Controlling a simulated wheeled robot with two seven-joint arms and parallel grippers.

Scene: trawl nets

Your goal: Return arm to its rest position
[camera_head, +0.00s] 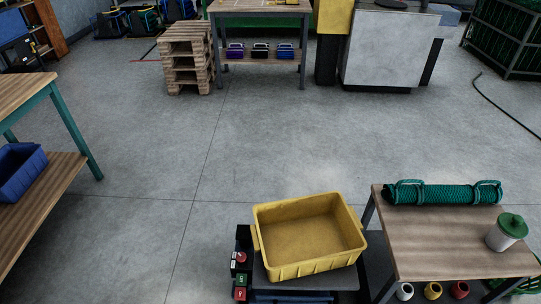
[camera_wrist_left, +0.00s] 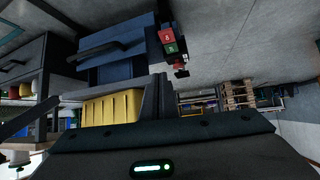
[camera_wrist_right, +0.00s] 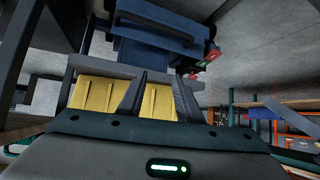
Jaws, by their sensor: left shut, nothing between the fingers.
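Neither arm shows in the head view. In the left wrist view my left gripper (camera_wrist_left: 160,82) has its dark fingers together, with nothing between them. In the right wrist view my right gripper (camera_wrist_right: 160,80) has its two fingers apart, with no object held between them. The yellow bin (camera_head: 310,270) sits upright on a dark platform at the lower middle of the head view, and it looks empty. It also shows behind the fingers in the left wrist view (camera_wrist_left: 110,108) and the right wrist view (camera_wrist_right: 92,95).
A wooden table (camera_head: 430,240) with a green rolled net (camera_head: 442,193) and a green-lidded jar (camera_head: 507,230) stands to the right. A shelf with a blue bin (camera_head: 18,172) stands left. Pallets (camera_head: 187,58) and a workbench are farther back. The middle floor is clear.

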